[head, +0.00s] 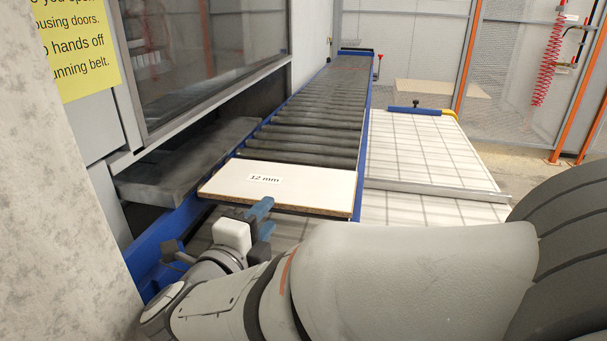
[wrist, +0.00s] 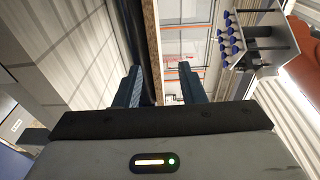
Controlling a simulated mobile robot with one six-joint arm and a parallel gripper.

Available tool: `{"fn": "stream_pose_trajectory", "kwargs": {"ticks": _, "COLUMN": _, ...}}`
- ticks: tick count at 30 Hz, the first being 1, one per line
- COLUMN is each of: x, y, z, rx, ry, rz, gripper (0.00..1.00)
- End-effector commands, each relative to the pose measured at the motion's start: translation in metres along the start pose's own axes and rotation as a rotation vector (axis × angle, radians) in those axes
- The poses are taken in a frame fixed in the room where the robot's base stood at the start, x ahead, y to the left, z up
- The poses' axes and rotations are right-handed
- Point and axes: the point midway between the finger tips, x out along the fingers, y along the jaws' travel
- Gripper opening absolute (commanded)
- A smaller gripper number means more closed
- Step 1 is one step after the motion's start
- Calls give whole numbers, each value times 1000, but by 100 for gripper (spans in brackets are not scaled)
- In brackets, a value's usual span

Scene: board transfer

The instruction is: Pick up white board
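The white board (head: 300,188) lies flat at the near end of the roller conveyor, with a "12 mm" label on its top and a brown front edge. My gripper (head: 264,218) is at that front edge. One blue finger shows in front of the edge and another lower. In the wrist view, my gripper (wrist: 160,75) has its two fingers wide apart and nothing is clamped. A thin brown strip that looks like the board's edge (wrist: 152,40) shows between them, apart from both. I cannot tell how far the fingers reach over the board.
The roller conveyor (head: 315,120) runs back from the board with blue side rails. A machine with a glass window (head: 205,50) stands on the left. A white gridded table (head: 425,145) with a metal bar lies to the right. A pale wall (head: 50,200) is close on the left.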

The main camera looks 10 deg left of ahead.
Motion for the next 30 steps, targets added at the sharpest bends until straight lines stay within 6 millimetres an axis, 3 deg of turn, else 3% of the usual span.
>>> {"fn": "stream_pose_trajectory", "kwargs": {"ticks": 10, "x": 45, "y": 7, "z": 4, "rx": -3, "ry": 1, "rz": 0, "gripper": 36}}
{"fn": "stream_pose_trajectory", "kwargs": {"ticks": 20, "x": 51, "y": 7, "z": 5, "rx": -1, "ry": -4, "rz": 0, "gripper": 36}}
{"fn": "stream_pose_trajectory", "kwargs": {"ticks": 30, "x": 51, "y": 7, "z": 5, "rx": -2, "ry": -4, "rz": 0, "gripper": 9}}
